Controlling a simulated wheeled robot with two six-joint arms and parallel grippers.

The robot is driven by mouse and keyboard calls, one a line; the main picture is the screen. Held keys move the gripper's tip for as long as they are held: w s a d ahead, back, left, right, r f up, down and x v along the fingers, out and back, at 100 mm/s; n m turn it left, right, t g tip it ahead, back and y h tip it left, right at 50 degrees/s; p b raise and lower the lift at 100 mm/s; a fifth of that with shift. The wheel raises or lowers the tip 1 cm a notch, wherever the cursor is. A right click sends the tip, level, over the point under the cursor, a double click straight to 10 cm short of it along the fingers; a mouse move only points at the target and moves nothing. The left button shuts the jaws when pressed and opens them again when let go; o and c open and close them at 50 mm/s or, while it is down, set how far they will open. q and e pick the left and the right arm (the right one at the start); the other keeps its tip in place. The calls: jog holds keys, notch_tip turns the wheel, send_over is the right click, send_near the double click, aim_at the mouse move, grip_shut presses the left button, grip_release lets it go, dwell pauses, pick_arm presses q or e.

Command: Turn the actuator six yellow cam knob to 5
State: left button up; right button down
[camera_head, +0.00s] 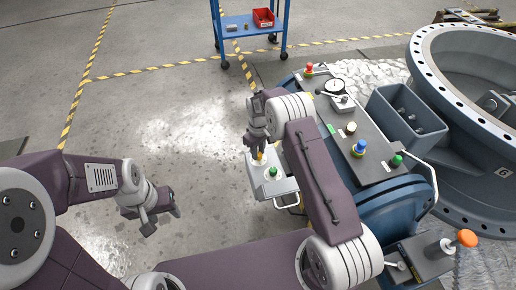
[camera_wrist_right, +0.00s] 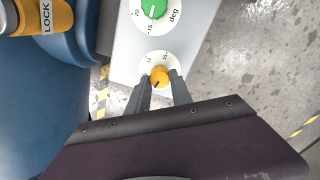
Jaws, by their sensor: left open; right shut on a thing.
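The yellow cam knob (camera_wrist_right: 159,77) sits on a white round dial (camera_wrist_right: 146,68) on a light grey actuator box (camera_wrist_right: 190,25). My right gripper (camera_wrist_right: 160,84) is shut on the yellow knob, one finger on each side. In the head view my right gripper (camera_head: 260,150) reaches down to the box (camera_head: 285,187), and the yellow knob (camera_head: 261,157) shows just below its fingers. The dial's numbers are partly hidden, and I cannot read the exact setting. My left gripper (camera_head: 162,222) is open and empty above the floor at the left, well away from the box.
A green knob (camera_wrist_right: 154,6) on a degree dial is beside the yellow one. An orange LOCK part (camera_wrist_right: 38,16) is at the upper left of the wrist view. The blue panel unit has red (camera_head: 309,69), blue (camera_head: 360,146) and green (camera_head: 396,160) knobs. Floor at the left is clear.

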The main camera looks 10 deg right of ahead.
jog(key=shift+r+m+p, duration=0.25)
jog(key=shift+m+p, duration=0.5)
jog(key=shift+m, duration=0.25)
jog(key=m+p, duration=0.1)
jog(key=m, duration=0.1)
jog(key=shift+f+m, duration=0.1)
jog(key=shift+m, duration=0.2)
jog(key=shift+w+d+f+m+p, duration=0.1)
jog(key=shift+m+p, duration=0.95)
jog(key=shift+m, duration=1.15)
jog(key=c, duration=1.1)
grip_release()
jog(key=shift+c, duration=0.2)
notch_tip(320, 180, up, 9)
jog(key=p, duration=0.3)
